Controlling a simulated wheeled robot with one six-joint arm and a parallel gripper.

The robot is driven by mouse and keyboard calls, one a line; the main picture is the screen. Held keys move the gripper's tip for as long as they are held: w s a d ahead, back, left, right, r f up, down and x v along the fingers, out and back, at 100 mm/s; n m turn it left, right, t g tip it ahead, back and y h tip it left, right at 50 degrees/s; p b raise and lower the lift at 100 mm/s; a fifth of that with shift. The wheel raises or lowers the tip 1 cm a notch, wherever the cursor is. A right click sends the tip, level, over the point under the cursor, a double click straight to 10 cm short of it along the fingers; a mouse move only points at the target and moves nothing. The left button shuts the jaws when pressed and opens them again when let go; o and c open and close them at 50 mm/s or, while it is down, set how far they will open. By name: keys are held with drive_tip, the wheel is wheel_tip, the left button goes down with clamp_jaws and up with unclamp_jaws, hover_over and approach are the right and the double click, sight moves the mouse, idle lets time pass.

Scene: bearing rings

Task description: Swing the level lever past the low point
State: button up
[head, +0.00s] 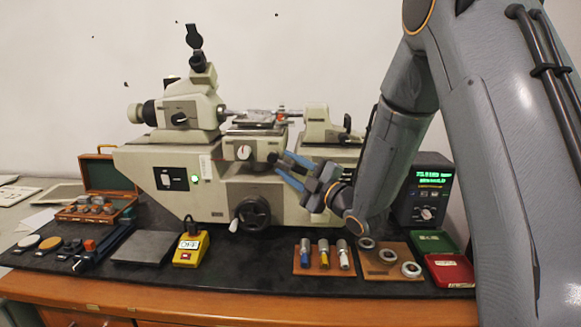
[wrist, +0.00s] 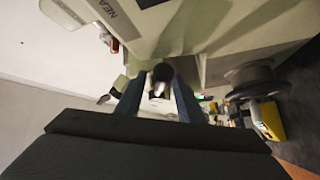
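A small dark round knob (head: 272,157), which looks like the end of the level lever, sticks out from the front of the cream measuring machine (head: 260,185), just right of its dial. In the wrist view a dark knob end (wrist: 162,72) lies between my fingertips, nearer the right finger. I cannot tell whether either finger touches it. My gripper (head: 284,165) has blue fingers and points left at the machine's front. The fingers (wrist: 153,85) are apart. The lever's shaft is mostly hidden, so its angle is unclear.
A black handwheel (head: 250,212) sits below my gripper. On the dark mat stand a yellow OFF box (head: 191,249), a wooden plug stand (head: 323,265), a board with metal rings (head: 380,270) and green and red cases (head: 449,270). A lit display unit (head: 425,190) stands right.

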drive_tip(key=b+v, duration=0.2)
drive_tip(key=v, duration=0.5)
drive_tip(key=shift+s+d, duration=0.25)
drive_tip(key=shift+s, duration=0.05)
drive_tip(key=shift+d+f, duration=0.1)
